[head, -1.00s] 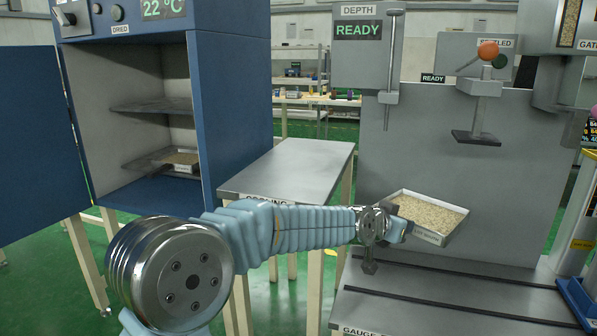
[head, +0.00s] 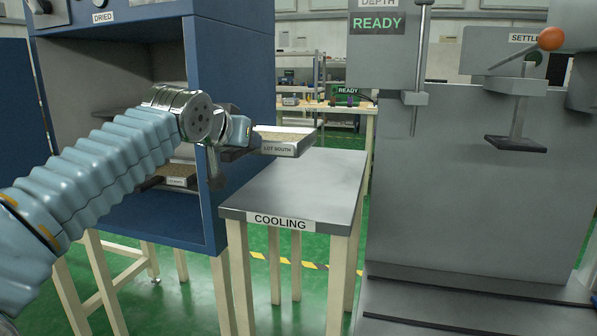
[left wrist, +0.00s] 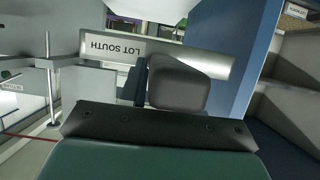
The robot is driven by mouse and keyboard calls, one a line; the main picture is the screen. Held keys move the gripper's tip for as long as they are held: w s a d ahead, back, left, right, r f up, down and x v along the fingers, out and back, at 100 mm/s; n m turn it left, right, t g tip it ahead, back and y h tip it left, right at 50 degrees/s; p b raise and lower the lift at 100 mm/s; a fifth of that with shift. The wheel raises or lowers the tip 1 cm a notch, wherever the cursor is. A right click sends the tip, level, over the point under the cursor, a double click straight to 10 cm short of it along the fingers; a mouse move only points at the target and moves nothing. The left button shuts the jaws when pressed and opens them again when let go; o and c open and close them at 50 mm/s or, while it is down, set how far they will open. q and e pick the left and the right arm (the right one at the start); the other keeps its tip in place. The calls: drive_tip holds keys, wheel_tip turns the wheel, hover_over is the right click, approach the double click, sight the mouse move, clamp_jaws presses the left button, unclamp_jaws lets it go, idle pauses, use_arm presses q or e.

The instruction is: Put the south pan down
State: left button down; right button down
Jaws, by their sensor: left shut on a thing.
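The south pan (head: 284,146) is a shallow light metal tray labelled "LOT SOUTH" with tan grain inside. My left gripper (head: 240,150) is shut on the pan's left end and holds it in the air above the grey cooling table (head: 292,190). The pan looks roughly level, and a gap shows between it and the tabletop. In the left wrist view the pan's labelled wall (left wrist: 175,58) shows upside down beyond the dark gripper fingers (left wrist: 160,85). My right gripper is in neither view.
The blue oven (head: 232,110) stands open at the left, with another pan (head: 178,176) on its lower shelf. The grey gauge machine (head: 470,200) stands to the right, with a plunger (head: 517,110) on its front. The cooling table's visible top is bare.

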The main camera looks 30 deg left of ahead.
sight(275, 148)
use_arm(q)
drive_tip(key=shift+x, duration=1.15)
drive_tip(key=w+f, duration=0.1)
drive_tip(key=w, duration=0.1)
drive_tip(key=w+d, duration=0.1)
drive_tip(key=w, duration=0.1)
drive_tip(key=w+d+f, duration=0.1)
drive_tip(key=w, duration=0.1)
drive_tip(key=shift+w+f, duration=0.25)
drive_tip(key=shift+f, duration=0.1)
drive_tip(key=w+f, duration=0.2)
drive_tip(key=w+d+f+b, duration=0.1)
drive_tip(key=w+f, duration=0.1)
drive_tip(key=f, duration=0.1)
drive_tip(key=shift+w, duration=0.15)
drive_tip(key=shift+w+d+f, duration=0.2)
drive_tip(key=shift+w+f, duration=0.1)
drive_tip(key=shift+f, duration=0.05)
drive_tip(key=f+b, duration=0.1)
drive_tip(key=f, duration=0.2)
drive_tip(key=shift+w+f+b, duration=0.2)
drive_tip(key=shift+f+b, duration=0.05)
drive_tip(key=shift+b, duration=0.15)
drive_tip(key=c, duration=0.8)
unclamp_jaws()
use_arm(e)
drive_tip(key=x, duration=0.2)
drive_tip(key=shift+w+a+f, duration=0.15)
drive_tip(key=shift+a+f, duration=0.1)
